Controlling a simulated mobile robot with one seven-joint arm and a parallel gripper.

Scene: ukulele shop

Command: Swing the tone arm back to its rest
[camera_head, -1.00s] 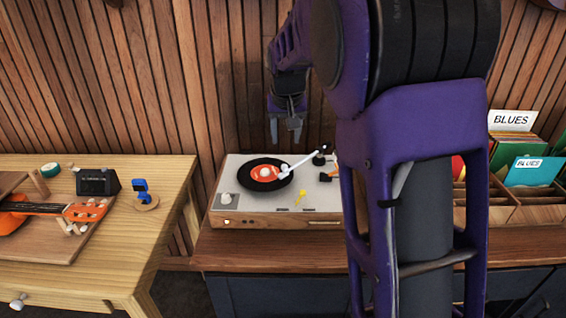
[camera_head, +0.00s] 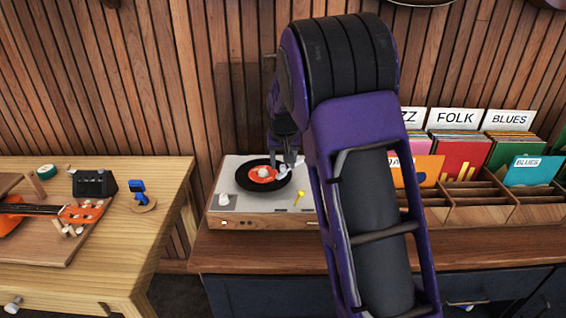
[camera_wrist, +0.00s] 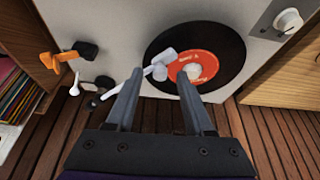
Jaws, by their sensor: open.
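The turntable (camera_head: 240,211) stands on the wooden cabinet with a black record with an orange-red label (camera_head: 262,174) on it. The white tone arm (camera_wrist: 164,56) has its head end over the record in the wrist view, and its shaft runs to a dark pivot at lower left. In the head view only its white end (camera_head: 291,168) shows; my arm hides the rest. My gripper (camera_wrist: 160,82) is open above the turntable, its fingertips close to the tone arm's head end. Contact cannot be told. A small white upright piece (camera_wrist: 75,87) stands near the pivot; I cannot tell whether it is the rest.
An orange-and-black piece (camera_wrist: 63,57) sits at the turntable's side in the wrist view. A yellow item (camera_head: 299,196) lies on its front. Record bins (camera_head: 480,203) stand at right. A workbench (camera_head: 100,250) with an orange ukulele (camera_head: 80,212) stands at left.

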